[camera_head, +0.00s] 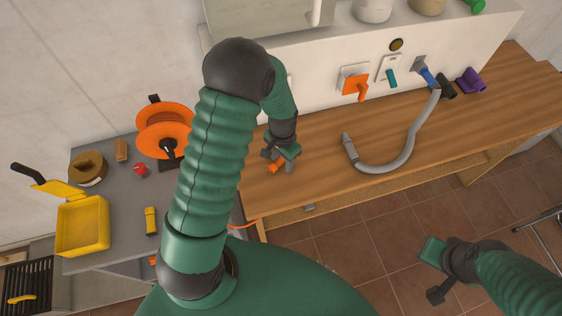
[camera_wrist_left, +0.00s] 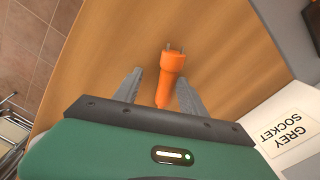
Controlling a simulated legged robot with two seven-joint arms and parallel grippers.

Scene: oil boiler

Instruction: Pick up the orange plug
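The orange plug (camera_wrist_left: 171,75) lies on the wooden bench top in the left wrist view, its two metal pins pointing away from my gripper. My left gripper (camera_wrist_left: 158,88) is open, with one finger on each side of the plug's rear part. Gaps show between the plug and both fingers. In the head view my left gripper (camera_head: 281,160) is low over the left part of the bench, and the plug (camera_head: 275,167) is partly hidden by it. My right gripper (camera_head: 434,272) is over the floor at the lower right, away from the bench. Its fingers look spread apart.
A grey hose (camera_head: 385,165) lies on the wooden bench (camera_head: 320,160). Orange (camera_head: 356,83), teal and blue fittings are on the wall behind. A grey table (camera_head: 120,215) at left holds an orange cable reel (camera_head: 165,130) and a yellow case (camera_head: 82,225).

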